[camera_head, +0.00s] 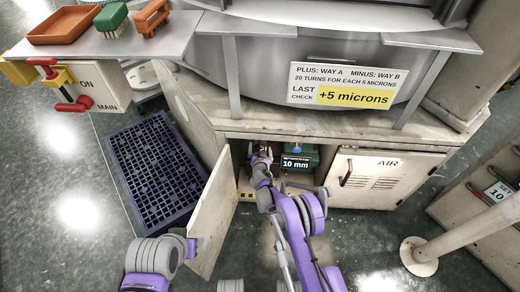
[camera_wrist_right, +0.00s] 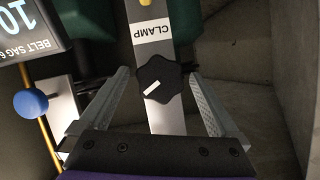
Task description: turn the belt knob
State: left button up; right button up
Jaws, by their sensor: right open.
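A black lobed knob (camera_wrist_right: 160,80) with a white mark sits on a grey bar below a label reading CLAMP, in the right wrist view. My right gripper (camera_wrist_right: 158,76) is open, its two fingers either side of this knob; I cannot tell whether they touch it. A blue ball (camera_wrist_right: 28,104) on a brass rod is left of the fingers. A dark display (camera_wrist_right: 28,28) above it reads BELT SAG and 10. In the head view, my right gripper (camera_head: 262,157) is inside the open cabinet, beside the green unit (camera_head: 312,152) with the 10 mm display (camera_head: 296,163).
The open cabinet door (camera_head: 213,215) stands left of my right arm; the AIR door (camera_head: 385,178) is shut on the right. A sign (camera_head: 345,86) reads 20 turns for each 5 microns, last check +5 microns. A dark blue grate (camera_head: 152,165) lies left.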

jog(key=shift+w, duration=0.15)
jog(key=shift+c, duration=0.3)
jog(key=c, duration=1.3)
